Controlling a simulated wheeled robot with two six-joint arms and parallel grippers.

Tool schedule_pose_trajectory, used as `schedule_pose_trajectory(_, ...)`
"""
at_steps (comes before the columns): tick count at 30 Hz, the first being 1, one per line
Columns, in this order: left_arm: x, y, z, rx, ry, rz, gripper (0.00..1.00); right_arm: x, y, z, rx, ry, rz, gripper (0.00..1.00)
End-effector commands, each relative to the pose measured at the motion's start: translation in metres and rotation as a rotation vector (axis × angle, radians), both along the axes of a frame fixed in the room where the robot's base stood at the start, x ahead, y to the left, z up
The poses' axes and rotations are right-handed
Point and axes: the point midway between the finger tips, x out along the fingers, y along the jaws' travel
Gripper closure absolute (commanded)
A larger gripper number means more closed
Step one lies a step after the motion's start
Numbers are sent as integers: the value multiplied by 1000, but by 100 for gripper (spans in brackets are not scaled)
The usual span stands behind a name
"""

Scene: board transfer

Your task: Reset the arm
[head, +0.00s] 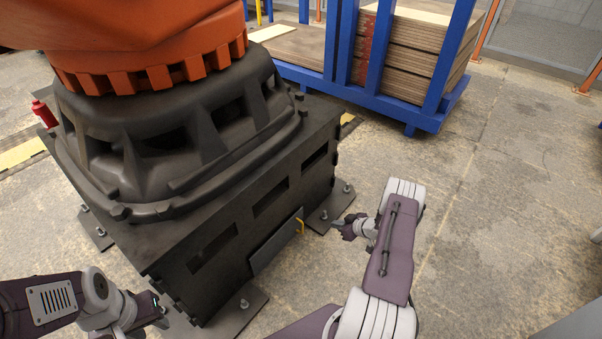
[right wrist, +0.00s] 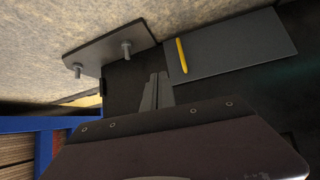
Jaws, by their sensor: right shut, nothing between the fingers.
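My right gripper (head: 338,226) is shut and empty, in front of the dark machine base (head: 160,245) near its right corner. In the right wrist view its fingers (right wrist: 157,88) are together, pointing at the base's dark side. A yellow handle (head: 300,227) on a grey panel (head: 275,247) is just left of the right gripper and apart from it. The handle also shows in the right wrist view (right wrist: 182,56). My left gripper (head: 158,312) is low at the left, close to the base's front; its fingers are too small and dark to read.
An orange machine body (head: 150,45) stands on the base. Bolted foot plates (head: 232,315) stick out onto the floor. A blue rack (head: 430,115) with stacked boards (head: 415,60) stands behind. The concrete floor (head: 480,200) at the right is clear.

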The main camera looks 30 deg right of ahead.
Motion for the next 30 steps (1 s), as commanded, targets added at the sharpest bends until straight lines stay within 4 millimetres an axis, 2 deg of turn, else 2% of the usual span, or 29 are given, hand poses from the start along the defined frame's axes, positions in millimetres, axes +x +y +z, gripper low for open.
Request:
schedule_pose_trajectory(5, 0, 0, 1, 0, 0, 0, 64, 3, 0, 4, -7, 4, -2, 100)
schedule_pose_trajectory(7, 0, 0, 6, 0, 0, 0, 64, 13, -1, 23, -37, 23, -16, 100)
schedule_pose_trajectory(8, 0, 0, 9, 0, 0, 0, 64, 20, -1, 37, -57, 37, -27, 100)
schedule_pose_trajectory(11, 0, 0, 22, 0, 0, 0, 64, 41, 9, 99, -138, 113, -92, 100)
schedule_pose_trajectory(12, 0, 0, 27, 0, 0, 0, 64, 45, 19, 127, -168, 154, -121, 100)
schedule_pose_trajectory(14, 0, 0, 34, 0, 0, 0, 64, 42, 40, 167, -198, 214, -165, 100)
schedule_pose_trajectory(15, 0, 0, 38, 0, 0, 0, 64, 35, 57, 192, -210, 258, -191, 100)
schedule_pose_trajectory(17, 0, 0, 45, 0, 0, 0, 64, 16, 87, 227, -216, 324, -225, 100)
schedule_pose_trajectory(18, 0, 0, 49, 0, 0, 0, 64, 0, 107, 246, -212, 368, -243, 100)
schedule_pose_trajectory(21, 0, 0, 57, 0, 0, 0, 64, -47, 155, 283, -186, 475, -270, 100)
schedule_pose_trajectory(24, 0, 0, 63, 0, 0, 0, 64, -95, 194, 306, -148, 566, -276, 100)
schedule_pose_trajectory(30, 0, 0, 75, 0, 0, 0, 64, -189, 257, 338, -63, 731, -245, 100)
